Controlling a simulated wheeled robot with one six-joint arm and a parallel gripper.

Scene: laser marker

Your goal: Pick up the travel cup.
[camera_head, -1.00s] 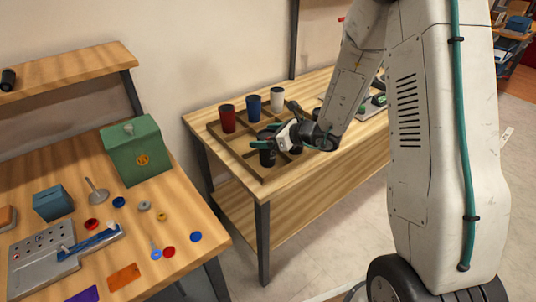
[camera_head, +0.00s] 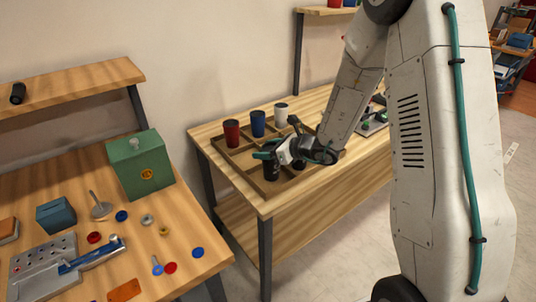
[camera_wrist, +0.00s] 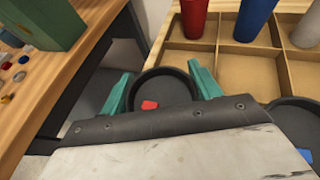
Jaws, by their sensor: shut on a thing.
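A black cup (camera_head: 271,171) stands in the front part of the wooden compartment tray (camera_head: 265,193). In the wrist view I look down on the round top of this cup (camera_wrist: 165,88), with a small red piece inside the rim. The teal fingers of my gripper (camera_wrist: 161,87) lie on either side of it, shut on it. In the head view my gripper (camera_head: 268,155) is at the cup's upper part and hides some of it. I cannot tell whether its base is off the tray.
A red cup (camera_head: 232,133), a blue cup (camera_head: 258,123) and a white cup (camera_head: 281,113) stand in the tray's back row. A second black cup (camera_wrist: 300,122) is close at the right. A green box (camera_head: 140,165) stands on the left table.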

